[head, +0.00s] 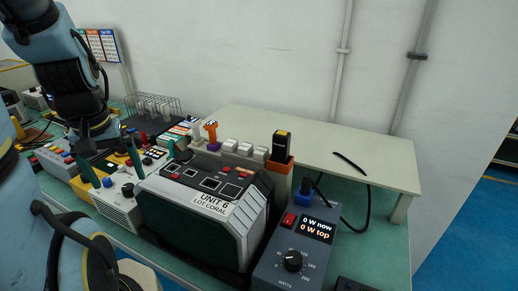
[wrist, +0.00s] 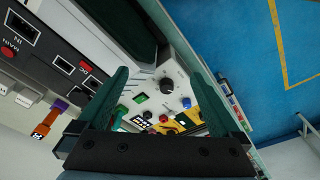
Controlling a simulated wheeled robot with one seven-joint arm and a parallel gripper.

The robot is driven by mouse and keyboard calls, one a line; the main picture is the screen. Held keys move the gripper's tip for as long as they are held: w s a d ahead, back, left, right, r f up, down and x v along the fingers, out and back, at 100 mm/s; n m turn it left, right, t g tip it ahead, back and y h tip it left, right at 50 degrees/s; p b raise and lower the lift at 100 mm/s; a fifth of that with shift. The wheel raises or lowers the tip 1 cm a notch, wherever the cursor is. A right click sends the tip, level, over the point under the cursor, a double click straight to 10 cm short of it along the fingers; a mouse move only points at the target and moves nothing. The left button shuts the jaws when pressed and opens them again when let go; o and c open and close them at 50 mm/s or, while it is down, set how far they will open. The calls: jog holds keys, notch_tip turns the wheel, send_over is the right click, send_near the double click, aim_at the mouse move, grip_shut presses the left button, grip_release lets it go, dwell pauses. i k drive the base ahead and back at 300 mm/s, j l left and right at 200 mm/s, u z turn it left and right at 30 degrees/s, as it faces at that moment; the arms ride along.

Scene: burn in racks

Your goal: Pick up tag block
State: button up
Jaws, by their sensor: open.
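A small orange piece with a dark-and-white tag pattern and a purple part (head: 211,131) stands behind the unit, left of a row of white blocks (head: 230,145). It also shows at the lower left of the wrist view (wrist: 43,131), outside my fingers. I cannot tell for sure that it is the tag block. My gripper (head: 112,167) has green fingers spread apart, to the left of the orange piece and over the left-hand instruments. In the wrist view my gripper (wrist: 160,75) has nothing held between its fingers; instruments show beyond.
The bulky "UNIT 6 LOT CORAL" unit (head: 225,207) fills the front middle. A wattmeter box reading "0 W" (head: 293,257) stands right of it. A black block (head: 281,145) sits in an orange holder. A wire rack (head: 152,105) stands behind. The pale raised shelf (head: 330,140) is mostly clear.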

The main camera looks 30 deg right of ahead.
aim_at(261, 153)
jog(key=k+l, duration=0.3)
jog(key=k, duration=0.15)
jog(key=k+l+z, duration=0.1)
jog(key=k+l, duration=0.25)
jog(key=k, duration=0.1)
